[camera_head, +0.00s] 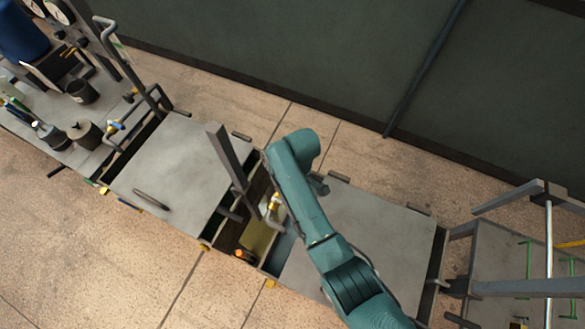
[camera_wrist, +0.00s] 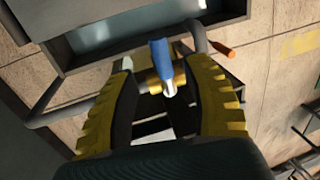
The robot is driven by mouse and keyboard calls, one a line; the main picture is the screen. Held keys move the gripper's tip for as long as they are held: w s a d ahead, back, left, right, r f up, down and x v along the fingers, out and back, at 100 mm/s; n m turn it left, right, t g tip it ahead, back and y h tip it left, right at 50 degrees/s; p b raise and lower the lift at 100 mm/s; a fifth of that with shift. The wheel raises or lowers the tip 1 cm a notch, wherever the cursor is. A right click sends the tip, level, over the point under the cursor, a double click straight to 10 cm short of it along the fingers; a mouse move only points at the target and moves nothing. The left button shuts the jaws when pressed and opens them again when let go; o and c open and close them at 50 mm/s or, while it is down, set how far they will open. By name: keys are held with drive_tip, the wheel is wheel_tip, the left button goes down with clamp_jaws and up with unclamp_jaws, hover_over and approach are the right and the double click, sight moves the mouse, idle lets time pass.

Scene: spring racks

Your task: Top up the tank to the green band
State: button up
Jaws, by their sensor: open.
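In the wrist view, my gripper (camera_wrist: 163,66) is open, with its two yellow ribbed fingers apart. A blue-handled lever (camera_wrist: 160,54) with a bright metal stem and a brass-coloured body (camera_wrist: 152,86) shows between the fingers; I cannot tell whether a finger touches it. A grey bent pipe (camera_wrist: 60,115) runs beside it. In the head view, the arm hides most of my gripper, above the gap between two grey carts. No green band on a tank can be made out. A blue drum (camera_head: 22,35) stands at the far upper left, near round white gauges (camera_head: 60,12).
Grey cart tops (camera_head: 178,168) lie left and right of the gap. A grey upright post (camera_head: 228,155) stands close left of my arm. Another blue-handled valve (camera_head: 115,127) and dark pots (camera_head: 85,134) are at left. A rack with green rods (camera_head: 528,270) is at right.

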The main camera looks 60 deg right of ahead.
wheel_tip(320, 180, up, 6)
drive_tip(key=d, duration=0.1)
drive_tip(key=shift+d, duration=0.1)
idle(0.4)
drive_tip(key=w+a+r+n+t+h+p, duration=0.2)
drive_tip(key=w+a+r+n+t+p, duration=0.15)
drive_tip(key=w+a+r, duration=0.75)
drive_tip(key=w+a+r+t, duration=0.4)
drive_tip(key=a+r, duration=0.1)
drive_tip(key=r, duration=0.2)
drive_tip(key=w+a+r+t, duration=0.3)
drive_tip(key=w+a+r, duration=0.15)
drive_tip(key=r, duration=0.35)
drive_tip(key=s+r+m+t, duration=0.2)
drive_tip(key=s+r+t, duration=0.2)
drive_tip(key=r, duration=0.9)
drive_tip(key=s+a+r+m+t, duration=0.1)
drive_tip(key=s+r+t, duration=0.4)
drive_tip(key=r, duration=0.9)
drive_tip(key=m+t+p, duration=0.1)
drive_tip(key=t, duration=0.2)
drive_tip(key=shift+s+a+h, duration=0.25)
drive_tip(key=shift+h, duration=0.05)
drive_tip(key=shift+f, duration=0.1)
